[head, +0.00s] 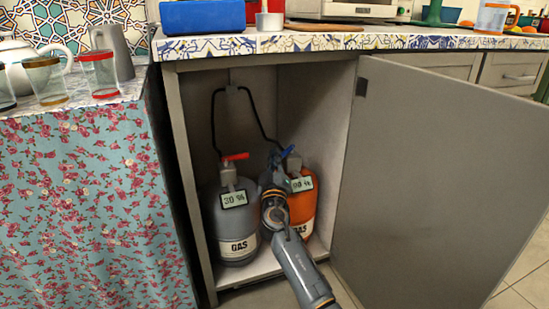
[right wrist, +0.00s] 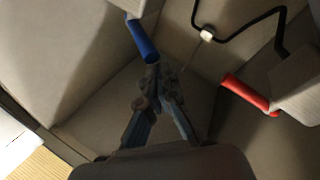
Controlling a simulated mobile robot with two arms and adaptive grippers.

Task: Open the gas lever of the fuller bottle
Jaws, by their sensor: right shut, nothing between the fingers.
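The orange gas bottle (head: 303,208) stands on the right inside the open cabinet. Its tag reads about 90 %, partly hidden by my arm. Its blue lever (head: 287,152) is at the top and also shows in the right wrist view (right wrist: 142,40). The grey gas bottle (head: 236,221), tagged 30 %, stands to the left with a red lever (head: 236,157), also in the right wrist view (right wrist: 249,93). My right gripper (head: 273,168) is shut and empty beside the blue lever; contact is unclear. Its fingertips (right wrist: 160,75) sit just below that lever in the right wrist view.
The cabinet door (head: 435,190) stands open on the right. A black hose (head: 214,120) runs up the cabinet's back wall. The tiled countertop (head: 310,40) lies above the opening. A flower-clothed table (head: 85,190) with cups stands at the left.

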